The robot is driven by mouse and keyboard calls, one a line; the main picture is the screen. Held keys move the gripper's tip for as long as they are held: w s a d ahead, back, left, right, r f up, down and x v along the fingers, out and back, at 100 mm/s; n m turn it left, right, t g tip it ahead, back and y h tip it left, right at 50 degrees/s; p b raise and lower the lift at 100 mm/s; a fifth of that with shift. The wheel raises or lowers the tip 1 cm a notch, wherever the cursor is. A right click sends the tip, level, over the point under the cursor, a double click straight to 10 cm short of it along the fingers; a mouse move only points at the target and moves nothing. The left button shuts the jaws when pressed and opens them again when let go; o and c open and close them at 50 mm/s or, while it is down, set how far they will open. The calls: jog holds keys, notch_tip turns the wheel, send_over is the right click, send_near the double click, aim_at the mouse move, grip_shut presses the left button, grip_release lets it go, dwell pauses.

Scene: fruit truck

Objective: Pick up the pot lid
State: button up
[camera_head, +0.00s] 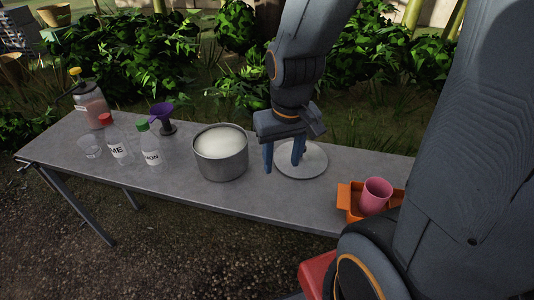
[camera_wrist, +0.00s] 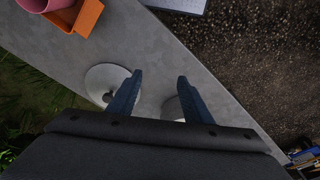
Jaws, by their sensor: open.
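The pot lid (camera_head: 314,168) is a pale round disc lying flat on the grey table, just right of the pot (camera_head: 222,172). My gripper (camera_head: 283,165) is open and empty, pointing down above the table at the lid's left side; a finger hides part of the lid. In the wrist view the lid (camera_wrist: 100,76) lies left of my open fingers (camera_wrist: 160,77), partly behind the left one, with a small dark knob showing. The pot is a metal one with whitish contents; a grey rounded shape shows between the fingers in the wrist view, mostly hidden.
On the table (camera_head: 270,202), an orange tray (camera_head: 345,198) with a pink cup (camera_head: 376,194) stands at right. Labelled bottles (camera_head: 150,152), a purple funnel (camera_head: 161,114), a glass (camera_head: 89,148) and a jar dispenser (camera_head: 92,108) stand at left. Bushes grow behind the table.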

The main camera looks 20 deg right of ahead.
jog(key=w+d+f+t+h+p, duration=0.15)
jog(key=w+d+p, duration=0.25)
jog(key=w+d, duration=0.75)
jog(key=w+d+f, duration=0.1)
jog(key=f, duration=0.3)
jog(key=w+f+n+t+y, duration=0.1)
jog(key=f, duration=0.3)
jog(key=w+d+f+n+y, duration=0.1)
jog(key=w+f, duration=0.1)
jog(key=f, duration=0.2)
jog(key=shift+d+f+t, duration=0.1)
jog(key=shift+d+t, duration=0.15)
jog(key=shift+d, duration=0.05)
jog(key=shift+y, duration=0.25)
grip_shut()
